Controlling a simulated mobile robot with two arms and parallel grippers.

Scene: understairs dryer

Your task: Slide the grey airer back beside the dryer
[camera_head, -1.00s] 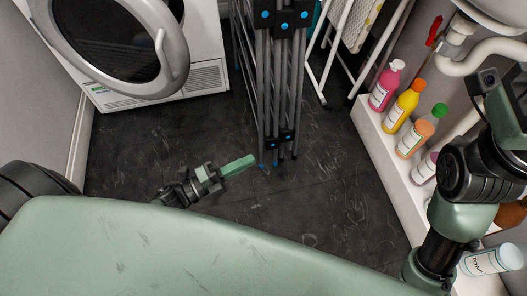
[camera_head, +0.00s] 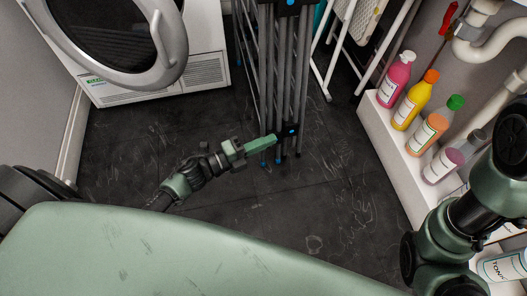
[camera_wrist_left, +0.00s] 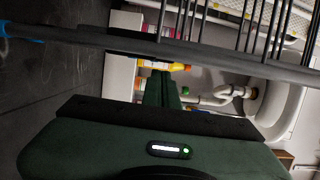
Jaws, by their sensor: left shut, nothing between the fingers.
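The grey airer (camera_head: 283,65) stands folded and upright on the dark floor, right of the dryer (camera_head: 205,70), with a gap of floor between their bases. It has thin grey legs and blue-tipped fittings. My left gripper (camera_head: 268,143) is shut and empty, its green fingers at the low front of the airer's legs. I cannot tell if they touch. In the left wrist view the shut fingers (camera_wrist_left: 163,88) point at a long grey bar of the airer (camera_wrist_left: 200,50) that crosses the picture. My right arm shows at the right edge, but its gripper is out of view.
The dryer's round door hangs open. A white rack (camera_head: 345,40) leans behind the airer. Several bottles, including a pink one (camera_head: 396,80), stand on a white ledge (camera_head: 392,150) at right, below white pipes (camera_head: 490,45). Floor (camera_head: 330,190) in front of the airer is clear.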

